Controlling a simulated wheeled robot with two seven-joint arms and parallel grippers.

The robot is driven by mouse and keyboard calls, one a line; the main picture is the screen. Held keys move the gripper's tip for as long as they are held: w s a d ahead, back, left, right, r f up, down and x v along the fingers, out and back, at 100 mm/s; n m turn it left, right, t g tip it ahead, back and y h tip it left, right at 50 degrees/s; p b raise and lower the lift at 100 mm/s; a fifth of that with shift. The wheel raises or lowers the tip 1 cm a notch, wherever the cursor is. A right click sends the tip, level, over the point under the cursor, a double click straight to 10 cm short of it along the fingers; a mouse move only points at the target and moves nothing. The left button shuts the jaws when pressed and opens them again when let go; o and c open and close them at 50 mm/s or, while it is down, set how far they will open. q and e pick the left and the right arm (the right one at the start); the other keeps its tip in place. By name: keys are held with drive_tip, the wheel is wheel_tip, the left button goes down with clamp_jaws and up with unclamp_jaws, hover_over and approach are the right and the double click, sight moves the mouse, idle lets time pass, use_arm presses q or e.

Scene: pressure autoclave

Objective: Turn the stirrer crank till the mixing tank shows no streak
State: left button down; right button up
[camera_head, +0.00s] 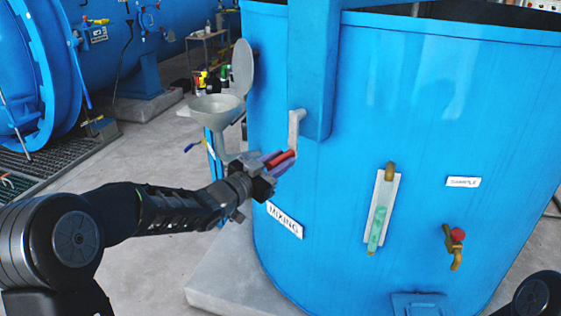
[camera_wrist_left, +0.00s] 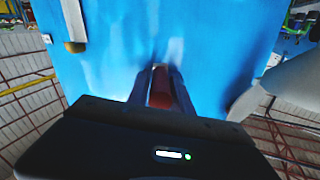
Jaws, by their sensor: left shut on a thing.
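The blue mixing tank (camera_head: 350,90) fills the right of the head view, with a white MIXING label (camera_head: 285,221) on its wall. The stirrer crank has a grey arm (camera_head: 295,130) hanging down from a blue column, and a red handle (camera_head: 281,159) at its lower end. My left gripper (camera_head: 276,163) is shut on the red handle; the handle also shows between the fingers in the left wrist view (camera_wrist_left: 160,92). A sight glass (camera_head: 381,210) on the tank front holds green liquid low down; streaks are too small to tell. My right gripper is not in view.
A grey funnel with an open lid (camera_head: 214,108) stands left of the crank, close to my left gripper. A brass tap with a red knob (camera_head: 454,245) sits at the right below a SAMPLE label (camera_head: 463,182).

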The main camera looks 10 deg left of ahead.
use_arm(q)
drive_tip(key=shift+a, duration=0.1)
drive_tip(key=w+a+r+m+b, duration=0.1)
drive_tip(key=a+r+m, duration=0.3)
drive_tip(key=m, duration=0.4)
drive_tip(key=w+a+r+m+b, duration=0.1)
drive_tip(key=w+a+r+m, duration=0.2)
drive_tip(key=r+m, duration=0.3)
drive_tip(key=shift+w+a+m, duration=0.15)
drive_tip(key=shift+a+m, duration=0.7)
drive_tip(key=shift+m, duration=0.35)
drive_tip(key=c, duration=1.1)
unclamp_jaws()
drive_tip(key=shift+c, duration=0.2)
